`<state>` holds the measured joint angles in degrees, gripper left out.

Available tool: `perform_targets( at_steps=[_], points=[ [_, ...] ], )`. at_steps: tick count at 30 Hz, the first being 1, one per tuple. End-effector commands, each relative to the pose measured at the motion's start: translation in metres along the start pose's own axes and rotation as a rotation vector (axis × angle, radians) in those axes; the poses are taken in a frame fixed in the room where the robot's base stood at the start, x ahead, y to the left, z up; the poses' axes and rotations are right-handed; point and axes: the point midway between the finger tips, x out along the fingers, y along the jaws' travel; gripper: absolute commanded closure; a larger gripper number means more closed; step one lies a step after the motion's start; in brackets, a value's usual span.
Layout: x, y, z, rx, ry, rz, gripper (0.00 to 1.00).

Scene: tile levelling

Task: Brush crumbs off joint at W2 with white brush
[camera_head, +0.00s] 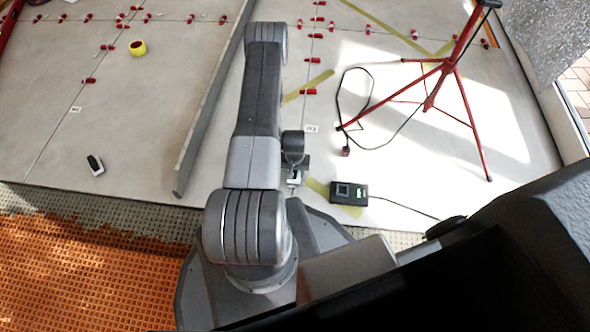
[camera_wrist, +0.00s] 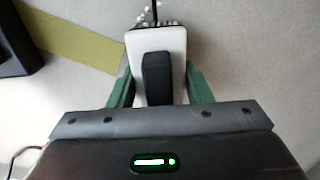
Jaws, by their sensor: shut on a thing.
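My gripper (camera_wrist: 158,88) is shut on the white brush (camera_wrist: 173,45), whose body has a black grip strip, with a green finger at each side. Dark bristles show at the brush's far end. Small white crumbs (camera_wrist: 146,15) lie beside the dark joint (camera_wrist: 155,8) just beyond the bristles. Whether the bristles touch the tile I cannot tell. In the head view my gripper (camera_head: 294,170) is low over the floor, with a bit of the brush (camera_head: 294,179) showing. The W2 label (camera_head: 312,129) lies on the tile just beyond, beside the joint (camera_head: 304,112).
A black box with a cable (camera_head: 349,193) stands right of my gripper. A red tripod (camera_head: 447,70) with a trailing cable stands farther right. A long grey bar (camera_head: 212,100) lies to the left. Red clips (camera_head: 310,91) line the joints. Orange matting (camera_head: 70,280) borders the tiles.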

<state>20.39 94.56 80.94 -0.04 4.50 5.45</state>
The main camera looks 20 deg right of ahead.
Motion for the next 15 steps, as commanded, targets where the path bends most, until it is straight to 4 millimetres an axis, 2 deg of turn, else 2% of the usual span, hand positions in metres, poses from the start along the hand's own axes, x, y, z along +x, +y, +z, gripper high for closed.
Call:
perform_targets(
  at_steps=[7,15],
  points=[
    [0.001,0.0,0.014,0.0,-0.002,0.0,0.84],
    [0.001,0.0,0.02,0.0,-0.001,0.0,0.84]
  ],
)
